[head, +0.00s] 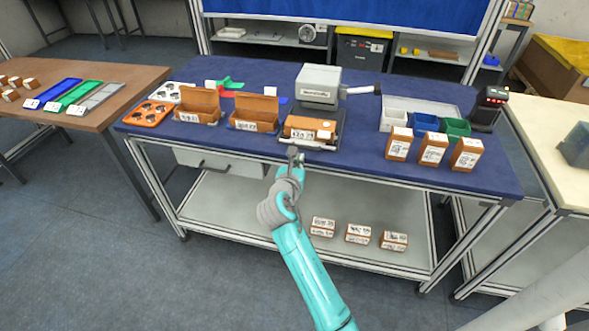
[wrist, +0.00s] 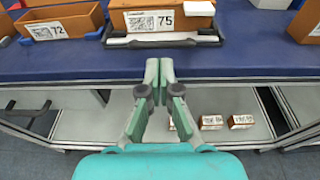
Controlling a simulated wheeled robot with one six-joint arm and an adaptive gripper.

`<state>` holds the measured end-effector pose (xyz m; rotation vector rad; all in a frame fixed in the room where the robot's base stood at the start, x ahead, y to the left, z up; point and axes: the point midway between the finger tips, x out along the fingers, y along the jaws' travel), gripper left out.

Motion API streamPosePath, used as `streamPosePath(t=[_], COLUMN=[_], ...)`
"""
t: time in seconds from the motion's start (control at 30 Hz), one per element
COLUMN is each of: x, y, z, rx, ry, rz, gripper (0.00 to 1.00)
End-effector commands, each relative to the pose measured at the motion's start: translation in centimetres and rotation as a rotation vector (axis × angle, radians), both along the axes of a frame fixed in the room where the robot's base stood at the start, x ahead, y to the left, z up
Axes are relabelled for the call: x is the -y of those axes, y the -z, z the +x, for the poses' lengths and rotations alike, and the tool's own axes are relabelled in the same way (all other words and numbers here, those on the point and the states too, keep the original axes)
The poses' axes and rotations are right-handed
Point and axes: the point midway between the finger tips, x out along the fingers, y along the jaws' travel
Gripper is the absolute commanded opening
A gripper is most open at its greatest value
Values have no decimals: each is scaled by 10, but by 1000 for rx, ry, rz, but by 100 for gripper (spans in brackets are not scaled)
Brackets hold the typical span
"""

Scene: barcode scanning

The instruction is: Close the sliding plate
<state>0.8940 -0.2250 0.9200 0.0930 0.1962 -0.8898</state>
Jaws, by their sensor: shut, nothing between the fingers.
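The sliding plate (head: 335,138) is a dark tray with a front handle, under the grey scanning machine (head: 318,84). It sticks out toward the front edge of the blue table, and a brown box (head: 300,122) sits on it. In the wrist view the plate's handle bar (wrist: 120,43) runs below the labelled box (wrist: 140,7). My gripper (head: 293,152) is in front of the plate at the table edge, fingers together and empty. In the wrist view my gripper (wrist: 160,68) points at the handle's middle, with a visible gap between them.
Two open brown boxes (head: 200,103) (head: 254,110) stand left of the machine. Three upright brown boxes (head: 432,149) and coloured bins (head: 423,120) stand at right. A drawer (head: 215,163) hangs under the table. Several small boxes (head: 358,233) lie on the lower shelf.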

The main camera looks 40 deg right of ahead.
Motion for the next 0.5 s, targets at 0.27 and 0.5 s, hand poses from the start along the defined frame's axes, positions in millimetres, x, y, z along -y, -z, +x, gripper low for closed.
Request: streamPosePath(t=[0.27, 0.5], x=[31, 38], y=[8, 10], z=[24, 31], rx=[0, 1], ry=[1, 0], rz=[0, 1], gripper=[0, 0])
